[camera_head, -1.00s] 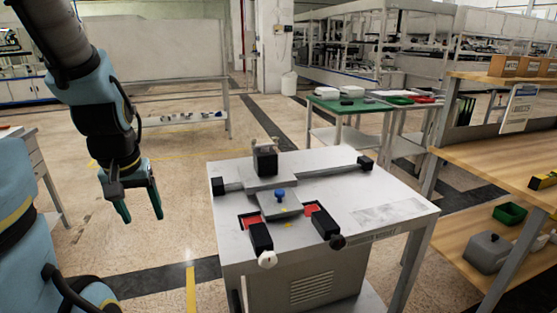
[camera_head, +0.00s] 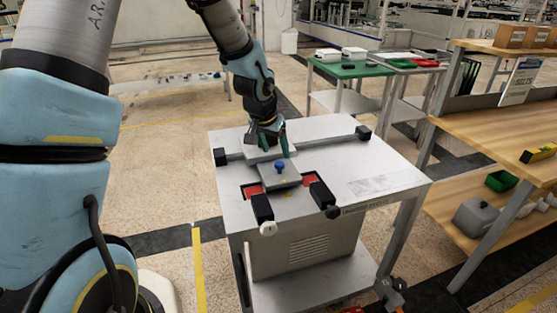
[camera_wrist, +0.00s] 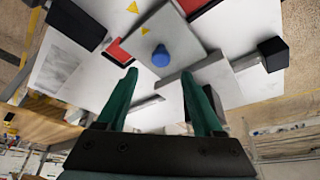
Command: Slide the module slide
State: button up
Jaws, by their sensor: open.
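The module slide is a grey plate (camera_head: 279,178) with a blue knob (camera_head: 280,166), set on a cross rail (camera_head: 325,145) on the metal table. The plate (camera_wrist: 185,38) and blue knob (camera_wrist: 160,56) also show in the wrist view, beyond my fingertips. My gripper (camera_head: 268,146) is open, pointing down at the back of the slide, behind the blue knob. Its green fingers show in the wrist view (camera_wrist: 158,85), spread apart. The black upright block seen earlier there is hidden by my gripper. I cannot tell if the fingers touch anything.
Black end blocks stand at the rail's left (camera_head: 220,157) and right (camera_head: 362,132). Two black blocks with round ends (camera_head: 262,207) (camera_head: 322,194) sit at the table's front, near red patches (camera_head: 310,181). The table's right side is clear. A wooden shelf (camera_head: 490,130) stands at right.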

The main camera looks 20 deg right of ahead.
aim_at(279, 163)
jog(key=shift+p+x, duration=0.5)
jog(key=shift+x, duration=2.65)
jog(key=shift+c, duration=0.3)
grip_shut()
